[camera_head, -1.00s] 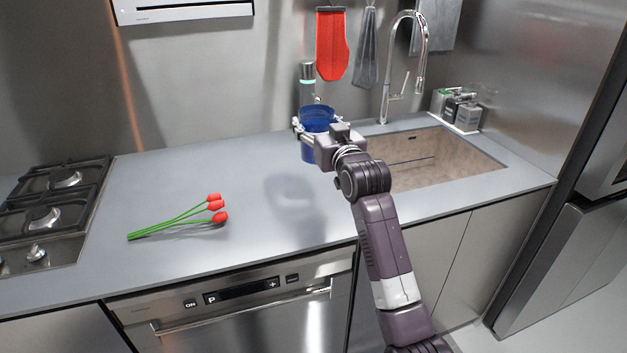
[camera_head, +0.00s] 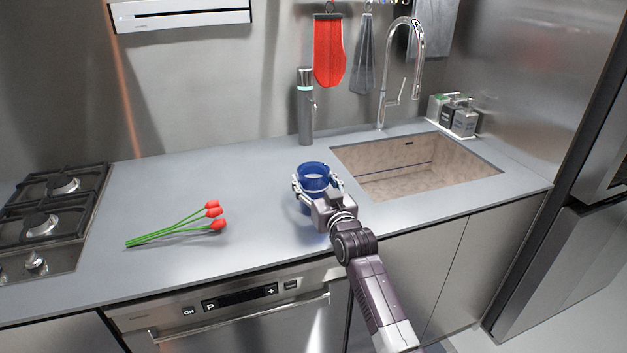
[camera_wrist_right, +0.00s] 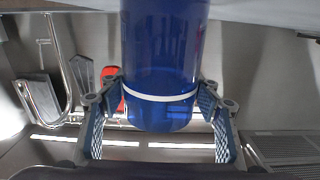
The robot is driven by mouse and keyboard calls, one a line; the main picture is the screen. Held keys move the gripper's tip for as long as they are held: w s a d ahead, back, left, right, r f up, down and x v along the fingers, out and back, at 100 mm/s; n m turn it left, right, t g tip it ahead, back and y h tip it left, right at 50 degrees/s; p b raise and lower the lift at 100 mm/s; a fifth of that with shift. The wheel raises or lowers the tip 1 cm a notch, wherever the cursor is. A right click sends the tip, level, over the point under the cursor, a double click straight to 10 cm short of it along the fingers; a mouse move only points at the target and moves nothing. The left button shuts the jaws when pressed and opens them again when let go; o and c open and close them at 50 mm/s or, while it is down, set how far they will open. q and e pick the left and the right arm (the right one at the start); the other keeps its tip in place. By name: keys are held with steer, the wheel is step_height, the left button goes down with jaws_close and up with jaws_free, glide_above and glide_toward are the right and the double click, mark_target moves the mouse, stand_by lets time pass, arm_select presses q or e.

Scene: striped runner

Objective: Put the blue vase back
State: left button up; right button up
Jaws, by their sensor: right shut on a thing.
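The blue vase (camera_head: 314,170) is upright over the counter, left of the sink. My right gripper (camera_head: 318,188) is shut on it, with one finger on each side. In the right wrist view the blue vase (camera_wrist_right: 160,50) has a white band and stands between the fingers of the right gripper (camera_wrist_right: 160,112). Its base is partly hidden in the head view, so I cannot tell whether it touches the counter. My left gripper is not in view.
Several red flowers (camera_head: 180,228) with green stems lie on the grey counter (camera_head: 130,190) left of the vase. A tall grey bottle (camera_head: 305,110) stands behind it. The sink (camera_head: 420,165) and its tap (camera_head: 402,70) are right. The counter between flowers and vase is clear.

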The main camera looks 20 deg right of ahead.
steer(key=shift+r, duration=0.25)
steer(key=shift+f, duration=0.15)
steer(key=o, duration=2)
steer(key=shift+s+f, duration=0.1)
steer(key=shift+f, duration=0.05)
steer(key=shift+r, duration=0.2)
steer(key=shift+s+f, duration=0.1)
steer(key=shift+s, duration=0.1)
steer(key=s, duration=1.1)
steer(key=shift+s+d+b, duration=0.2)
steer(key=shift+s+b, duration=0.1)
steer(key=shift+b, duration=0.1)
